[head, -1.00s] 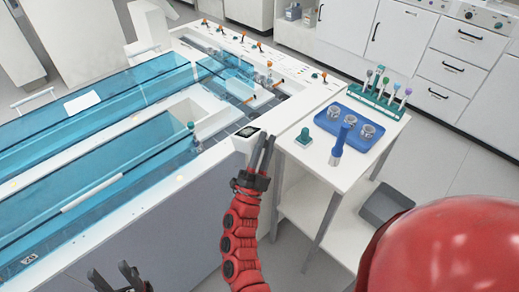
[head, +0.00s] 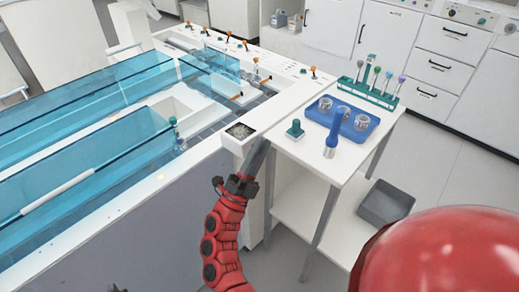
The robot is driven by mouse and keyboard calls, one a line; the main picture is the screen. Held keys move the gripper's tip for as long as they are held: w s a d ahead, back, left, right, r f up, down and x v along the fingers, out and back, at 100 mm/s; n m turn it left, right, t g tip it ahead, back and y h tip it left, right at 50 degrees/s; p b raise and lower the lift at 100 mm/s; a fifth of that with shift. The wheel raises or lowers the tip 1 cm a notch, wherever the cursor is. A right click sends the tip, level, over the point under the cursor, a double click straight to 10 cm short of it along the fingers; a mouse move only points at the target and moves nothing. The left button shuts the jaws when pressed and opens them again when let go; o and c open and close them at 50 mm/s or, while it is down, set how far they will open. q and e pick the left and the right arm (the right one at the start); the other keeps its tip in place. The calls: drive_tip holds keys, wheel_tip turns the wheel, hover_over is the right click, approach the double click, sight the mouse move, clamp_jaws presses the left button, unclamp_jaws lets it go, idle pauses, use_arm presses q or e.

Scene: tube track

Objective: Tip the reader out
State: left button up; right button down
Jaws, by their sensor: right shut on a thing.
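A white side table (head: 300,150) stands right of the machine. It carries a blue tray (head: 368,136) with metal cups, a blue-handled tool (head: 331,141), a teal block (head: 295,129) and a teal rack (head: 372,94).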

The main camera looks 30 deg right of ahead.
drive_tip(key=c, duration=0.7)
unclamp_jaws()
drive_tip(key=shift+o, duration=0.2)
drive_tip(key=b+v, duration=0.1)
drive_tip(key=v, duration=1.6)
drive_tip(key=shift+f+b, duration=0.15)
drive_tip(key=shift+b, duration=0.2)
drive_tip(key=shift+s+a, duration=0.1)
